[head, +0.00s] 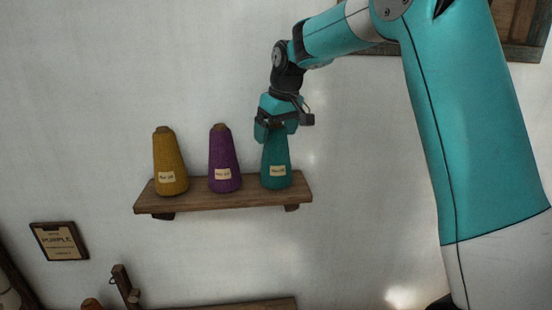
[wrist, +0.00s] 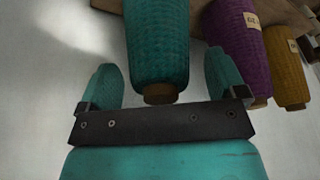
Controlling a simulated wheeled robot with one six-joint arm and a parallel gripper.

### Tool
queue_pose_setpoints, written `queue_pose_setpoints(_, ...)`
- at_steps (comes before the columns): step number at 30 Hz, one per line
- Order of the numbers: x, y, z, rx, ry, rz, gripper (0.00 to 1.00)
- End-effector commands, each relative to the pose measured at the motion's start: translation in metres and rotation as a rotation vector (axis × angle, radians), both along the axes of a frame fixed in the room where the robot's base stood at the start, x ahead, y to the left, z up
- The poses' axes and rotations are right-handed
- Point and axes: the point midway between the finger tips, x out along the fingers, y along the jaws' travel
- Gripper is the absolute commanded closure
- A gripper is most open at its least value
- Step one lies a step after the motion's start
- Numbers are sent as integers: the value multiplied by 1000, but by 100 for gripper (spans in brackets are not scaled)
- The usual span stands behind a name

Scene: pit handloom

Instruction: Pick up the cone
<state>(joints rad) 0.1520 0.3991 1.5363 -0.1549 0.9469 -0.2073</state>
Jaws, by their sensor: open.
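Three thread cones stand upright on a wooden wall shelf (head: 230,198). The yellow cone (head: 170,160) is at left, the purple cone (head: 223,160) in the middle and the teal cone (head: 275,165) at right. Each has a pale label. My gripper (head: 275,132) is at the top of the teal cone, and hides that top in the head view. In the wrist view the teal cone (wrist: 158,45) lies between my two open fingers, with a gap on each side. The purple cone (wrist: 240,45) and yellow cone (wrist: 285,72) show at right there.
A framed sign (head: 58,241) reading "PURPLE" hangs on the wall at lower left. A wooden post (head: 125,287) and a beam (head: 235,304) are below the shelf. A wooden frame (head: 522,30) is at upper right. The wall right of the shelf is bare.

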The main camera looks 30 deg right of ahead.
Motion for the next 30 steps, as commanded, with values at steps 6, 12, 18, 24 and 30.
queue_pose_setpoints(6,1,0,-2,-1,-2,0,10)
queue_pose_setpoints(12,1,0,-2,0,-1,0,51)
queue_pose_setpoints(18,1,0,-1,0,-3,0,83)
queue_pose_setpoints(24,1,0,0,0,-3,0,83)
queue_pose_setpoints(30,1,0,14,-1,-6,-1,83)
